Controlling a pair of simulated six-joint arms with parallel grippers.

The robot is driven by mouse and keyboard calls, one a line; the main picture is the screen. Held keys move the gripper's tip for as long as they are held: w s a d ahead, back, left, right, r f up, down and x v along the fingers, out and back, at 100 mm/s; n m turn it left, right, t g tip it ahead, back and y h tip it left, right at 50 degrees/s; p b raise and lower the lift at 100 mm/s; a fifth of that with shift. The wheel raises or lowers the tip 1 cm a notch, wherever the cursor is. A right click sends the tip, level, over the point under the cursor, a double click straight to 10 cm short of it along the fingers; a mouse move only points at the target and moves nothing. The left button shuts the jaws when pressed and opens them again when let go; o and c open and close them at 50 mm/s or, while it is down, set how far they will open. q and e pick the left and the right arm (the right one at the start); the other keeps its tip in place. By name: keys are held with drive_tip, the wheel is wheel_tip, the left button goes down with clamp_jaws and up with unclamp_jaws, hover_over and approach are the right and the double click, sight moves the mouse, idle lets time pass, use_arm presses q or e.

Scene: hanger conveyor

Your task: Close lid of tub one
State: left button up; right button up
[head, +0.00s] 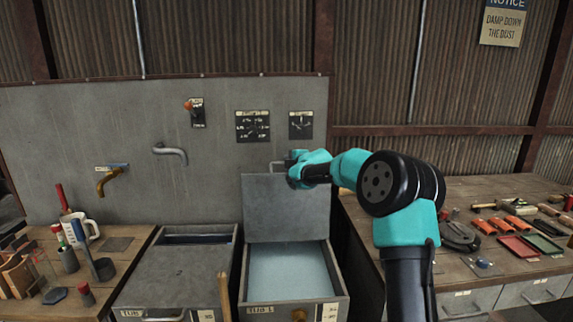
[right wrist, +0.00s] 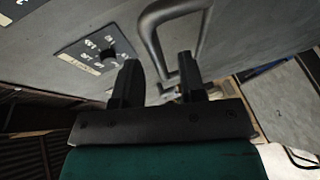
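Tub one (head: 342,300), with a worn label on its front, stands at the lower middle of the head view and holds pale blue-grey liquid. Its grey metal lid (head: 285,212) stands upright at the back, so the tub is open. My right gripper (head: 287,165) is at the lid's top edge. In the right wrist view my right gripper (right wrist: 158,72) has its two black fingers apart. The lid's bent metal handle (right wrist: 165,10) is just beyond the fingertips and partly behind one finger. I cannot tell whether they touch. My left gripper is not in view.
A second tub (head: 172,280) stands to the left with its lid mostly covering it. A wooden stick (head: 225,298) rises between the tubs. A spout (head: 172,152) and dials (head: 252,126) are on the back panel. Tool-laden benches flank both sides.

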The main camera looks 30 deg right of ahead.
drive_tip(key=shift+x, duration=1.3)
clamp_jaws()
